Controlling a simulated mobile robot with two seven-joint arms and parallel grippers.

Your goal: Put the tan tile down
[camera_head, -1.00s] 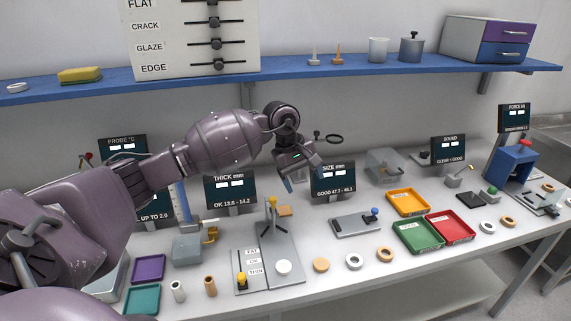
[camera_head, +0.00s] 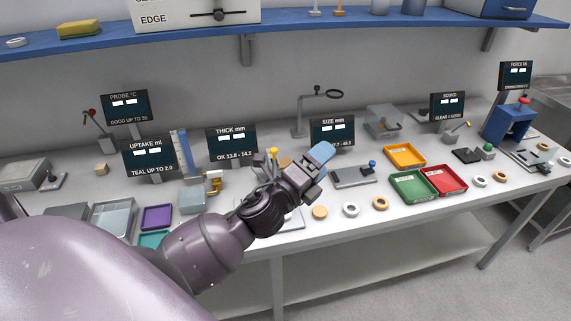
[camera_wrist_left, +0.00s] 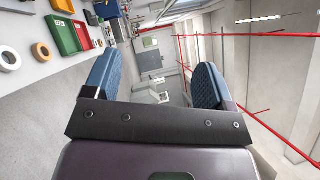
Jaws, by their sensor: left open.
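My left gripper (camera_head: 320,158) reaches in over the bench from the left. In the left wrist view its blue-padded fingers (camera_wrist_left: 156,72) stand wide apart with nothing between them. A tan round tile (camera_head: 320,212) lies flat near the front edge of the bench, apart from the gripper. Another tan piece (camera_head: 286,163) lies behind my arm, partly hidden. I cannot tell which of these the task means. A tan ring (camera_head: 380,203) lies farther right; a tan ring also shows in the left wrist view (camera_wrist_left: 41,52). My right gripper is not in view.
Green (camera_head: 413,187), red (camera_head: 462,180) and orange (camera_head: 404,154) trays stand right of the gripper. A grey fixture with a blue knob (camera_head: 354,176) and the size display (camera_head: 332,131) are close to it. My arm covers much of the thickness station.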

